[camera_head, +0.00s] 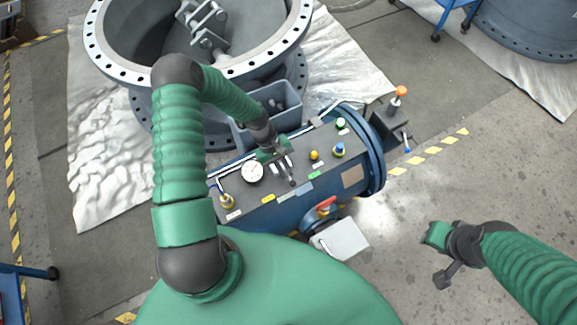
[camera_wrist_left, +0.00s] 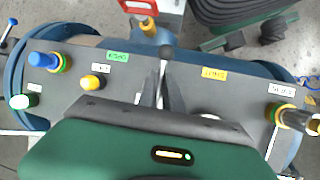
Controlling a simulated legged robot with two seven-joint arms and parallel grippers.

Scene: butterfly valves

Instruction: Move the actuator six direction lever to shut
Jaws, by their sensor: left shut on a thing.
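The actuator is a blue drum with a grey panel (camera_head: 325,172). Its direction lever has a black ball knob (camera_wrist_left: 167,52), standing between a green label (camera_wrist_left: 117,57) and a yellow label (camera_wrist_left: 213,73); their lettering is too small to read surely. My left gripper (camera_wrist_left: 161,92) is shut on the lever, with the knob beyond the fingertips. In the head view my left gripper (camera_head: 284,168) reaches down over the panel's middle, and the knob (camera_head: 292,183) shows just past it. My right gripper (camera_head: 438,256) is away from the panel, over bare floor at right; its jaw state is unclear.
The panel also carries a white gauge (camera_head: 252,172), a yellow button (camera_head: 314,155), a blue knob (camera_head: 339,149) and a brass valve (camera_head: 226,201). A red handle (camera_head: 325,206) sits at the near side. A large flanged valve (camera_head: 100,60) stands behind.

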